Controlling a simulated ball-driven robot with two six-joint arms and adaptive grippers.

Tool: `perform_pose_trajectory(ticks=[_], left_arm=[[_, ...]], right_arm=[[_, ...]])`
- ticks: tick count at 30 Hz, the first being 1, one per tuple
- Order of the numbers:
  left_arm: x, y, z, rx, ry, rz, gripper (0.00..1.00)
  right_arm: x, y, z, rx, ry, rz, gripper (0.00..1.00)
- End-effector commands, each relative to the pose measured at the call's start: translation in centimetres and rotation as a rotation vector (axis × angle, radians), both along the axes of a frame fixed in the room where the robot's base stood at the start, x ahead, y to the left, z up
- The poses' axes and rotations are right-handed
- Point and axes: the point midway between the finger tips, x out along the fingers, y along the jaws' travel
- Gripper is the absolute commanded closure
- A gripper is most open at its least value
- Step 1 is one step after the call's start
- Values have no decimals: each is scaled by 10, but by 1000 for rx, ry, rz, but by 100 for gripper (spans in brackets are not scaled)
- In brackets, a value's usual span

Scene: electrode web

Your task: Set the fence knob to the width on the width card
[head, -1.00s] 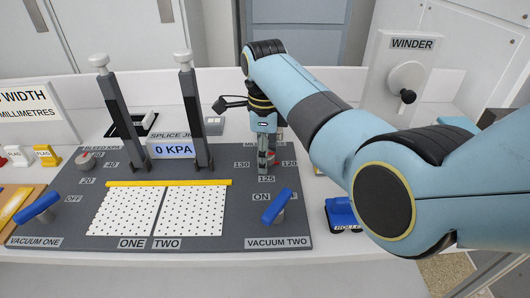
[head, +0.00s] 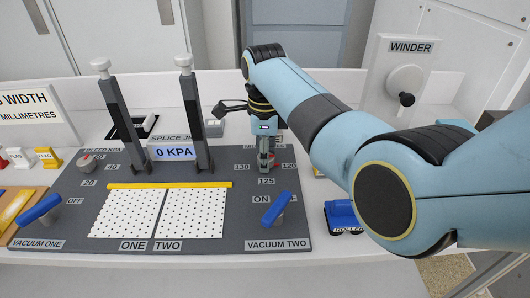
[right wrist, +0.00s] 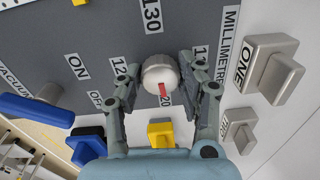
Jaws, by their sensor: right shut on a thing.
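The fence knob (right wrist: 158,72) is a round silvery knob with a red pointer mark, standing on the dark grey jig board (head: 225,225). In the right wrist view the mark points down toward the partly hidden 120 label (right wrist: 167,101). The 125 label (head: 266,181) and 130 label (head: 242,167) also show around the knob. My right gripper (head: 266,162) is shut on the knob, with a finger on each side in the right wrist view (right wrist: 160,72). The width card (head: 28,115) stands at the far left, cut by the frame; no number is readable. My left gripper is out of view.
Two dark posts (head: 120,125) (head: 195,125) with white tops stand left of my right arm. Blue vacuum handles (head: 36,209) (head: 277,206) sit at the board's front. The winder (head: 405,78) stands behind at right.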

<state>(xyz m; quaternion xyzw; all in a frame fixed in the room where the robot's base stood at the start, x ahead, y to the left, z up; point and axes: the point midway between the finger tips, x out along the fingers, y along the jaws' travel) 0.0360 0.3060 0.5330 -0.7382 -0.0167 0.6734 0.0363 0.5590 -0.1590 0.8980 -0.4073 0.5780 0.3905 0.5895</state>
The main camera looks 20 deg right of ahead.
Motion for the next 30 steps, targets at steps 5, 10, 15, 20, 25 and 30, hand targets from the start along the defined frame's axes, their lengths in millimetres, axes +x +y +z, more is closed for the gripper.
perform_pose_trajectory(ticks=[5,10,15,20,25,30], left_arm=[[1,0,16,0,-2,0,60],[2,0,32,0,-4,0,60],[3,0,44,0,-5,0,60],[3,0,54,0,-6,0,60],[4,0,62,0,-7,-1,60],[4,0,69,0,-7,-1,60]], right_arm=[[-1,0,4,1,2,110,94],[-1,0,4,0,2,260,94],[-1,0,4,1,2,423,94],[-1,0,3,2,1,574,94],[-1,0,3,1,1,735,94],[-2,0,2,1,1,897,94]])
